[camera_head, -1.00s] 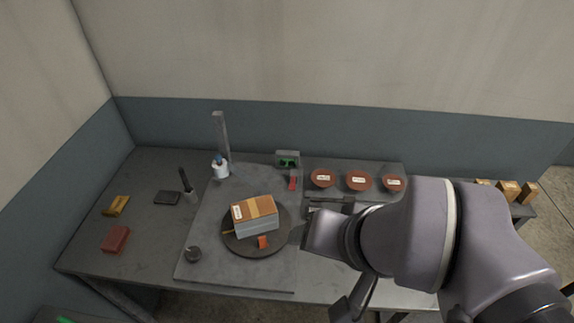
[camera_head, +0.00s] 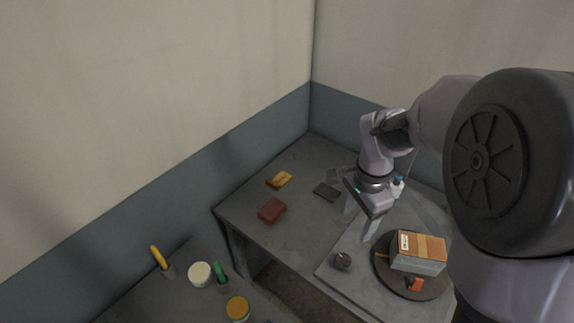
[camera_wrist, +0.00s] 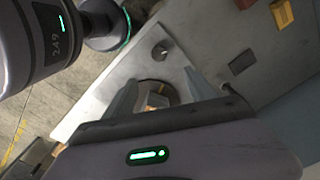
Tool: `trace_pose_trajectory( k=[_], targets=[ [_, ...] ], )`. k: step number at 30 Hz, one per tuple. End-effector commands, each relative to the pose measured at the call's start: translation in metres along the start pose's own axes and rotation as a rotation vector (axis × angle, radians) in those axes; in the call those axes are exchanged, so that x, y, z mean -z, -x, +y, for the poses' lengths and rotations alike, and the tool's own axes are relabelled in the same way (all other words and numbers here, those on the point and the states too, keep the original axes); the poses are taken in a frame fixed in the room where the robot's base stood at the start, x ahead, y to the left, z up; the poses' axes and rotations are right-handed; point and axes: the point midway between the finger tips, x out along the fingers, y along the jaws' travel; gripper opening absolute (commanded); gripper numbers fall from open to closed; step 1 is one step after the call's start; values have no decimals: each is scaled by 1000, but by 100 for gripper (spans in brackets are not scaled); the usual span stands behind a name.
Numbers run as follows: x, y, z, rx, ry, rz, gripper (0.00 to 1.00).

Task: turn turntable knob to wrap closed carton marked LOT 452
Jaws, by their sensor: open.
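The carton (camera_head: 419,248) with a brown top, a tape strip and a white label sits on the dark round turntable (camera_head: 383,268); the label is too small to read. An orange-red piece (camera_head: 415,284) is at the turntable's near side. The dark round knob (camera_head: 342,261) stands on the grey plate left of the turntable, and it also shows in the wrist view (camera_wrist: 160,50). My gripper (camera_head: 360,214) is open and empty above the plate, beyond the knob and left of the carton. In the wrist view the carton (camera_wrist: 155,101) shows partly between my fingers.
A red block (camera_head: 272,211), a yellow block (camera_head: 279,180) and a dark flat pad (camera_head: 327,191) lie on the table left of the plate. A white bottle (camera_head: 397,187) stands behind my gripper. A second surface at lower left holds jars (camera_head: 200,274). My arm hides the right side.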

Motion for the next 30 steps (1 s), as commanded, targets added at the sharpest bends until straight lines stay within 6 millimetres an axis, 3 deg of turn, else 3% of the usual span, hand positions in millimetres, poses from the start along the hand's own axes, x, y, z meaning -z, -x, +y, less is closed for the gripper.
trace_pose_trajectory(
  k=[7,18,24,30],
  targets=[
    [4,-46,-3,-31,-40,-4,65],
    [3,-156,0,-30,-39,-5,65],
    [3,-184,1,-28,-39,-4,65],
    [3,-190,1,-27,-38,-3,65]
  ],
)
